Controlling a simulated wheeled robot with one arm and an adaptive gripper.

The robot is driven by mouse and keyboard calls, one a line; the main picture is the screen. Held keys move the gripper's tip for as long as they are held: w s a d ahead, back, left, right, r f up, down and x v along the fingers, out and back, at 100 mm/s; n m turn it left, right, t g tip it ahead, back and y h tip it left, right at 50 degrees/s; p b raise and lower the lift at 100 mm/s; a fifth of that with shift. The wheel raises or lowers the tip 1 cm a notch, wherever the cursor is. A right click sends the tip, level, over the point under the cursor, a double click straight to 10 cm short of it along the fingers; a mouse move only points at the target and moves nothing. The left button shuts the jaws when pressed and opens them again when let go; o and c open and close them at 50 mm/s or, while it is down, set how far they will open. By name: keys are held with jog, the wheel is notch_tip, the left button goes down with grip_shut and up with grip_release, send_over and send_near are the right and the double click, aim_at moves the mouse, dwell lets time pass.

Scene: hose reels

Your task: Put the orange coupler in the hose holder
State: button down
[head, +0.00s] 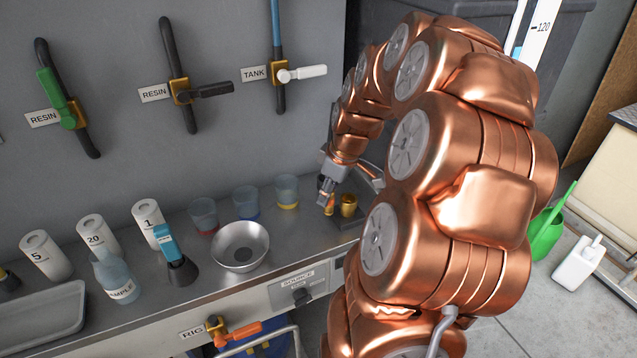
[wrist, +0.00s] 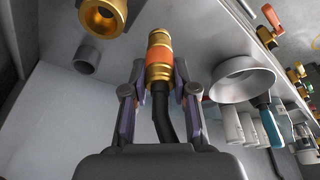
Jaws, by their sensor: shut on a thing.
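The orange coupler (wrist: 159,60) has brass ends and an orange band, with a black hose running from it back between the fingers. My gripper (wrist: 158,88) is shut around it in the wrist view. In the head view my gripper (head: 328,187) is low over the right part of the counter, with the coupler (head: 328,203) pointing down. A brass, open-mouthed socket (head: 348,205) stands just to its right on a dark base; a brass ring (wrist: 104,16) shows at the wrist view's upper left. A short grey tube (wrist: 87,60) is below that ring. I cannot tell which is the hose holder.
A metal bowl (head: 240,246) and several small tinted cups, one with a yellow band (head: 287,192), stand left of my gripper. Bottles and a tray (head: 42,317) are farther left. Wall valves (head: 183,92) hang above. The counter's front edge is close.

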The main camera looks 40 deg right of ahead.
jog(key=shift+w+d+f+p, duration=0.65)
jog(key=shift+w+d+f, duration=0.15)
jog(key=shift+w+d, duration=1.1)
jog(key=shift+w+d+f+p, duration=0.6)
jog(key=shift+w+d+f, duration=0.25)
jog(key=shift+w+d, duration=1.05)
jog(key=shift+w+d+f+p, duration=0.75)
jog(key=shift+w+d, duration=0.85)
jog(key=shift+w, duration=0.5)
jog(key=shift+f, duration=0.1)
jog(key=shift+f+b, duration=0.15)
jog(key=shift+b, duration=0.15)
jog(key=c, duration=0.9)
grip_release()
jog(key=b+v, duration=0.1)
jog(key=v, duration=1.1)
jog(key=shift+s, duration=0.1)
